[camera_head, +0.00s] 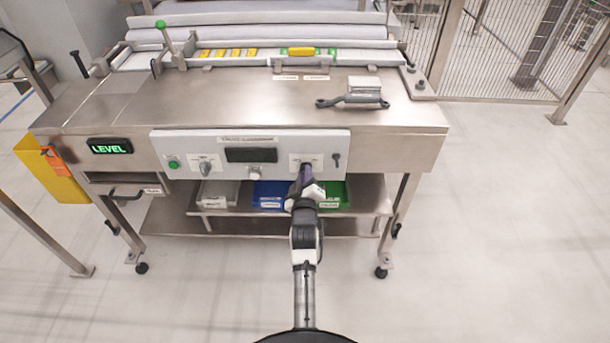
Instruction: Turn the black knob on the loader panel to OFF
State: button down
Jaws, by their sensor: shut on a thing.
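The loader panel (290,140) is a pale plate on the front of the steel machine. My gripper (305,174) reaches up to the right part of this panel, at a white label plate (313,158). It is shut on the black knob there, which is mostly hidden behind the dark fingers. The knob's pointing direction and the small label print cannot be read. A grey knob (206,167) sits at the panel's left and a pale knob (254,171) sits below the dark display (251,155).
A green button (173,164) and a small key-like switch (337,159) flank the panel's controls. Grey, blue (268,196) and green bins stand on the shelf below, close under my gripper. A grey-handled tool (355,98) lies on the steel top. The floor in front is clear.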

jog(key=shift+w+r, duration=0.1)
jog(key=shift+r, duration=0.05)
jog(key=c, duration=1.6)
grip_release()
jog(key=shift+o, duration=1)
jog(key=shift+s+f, duration=0.2)
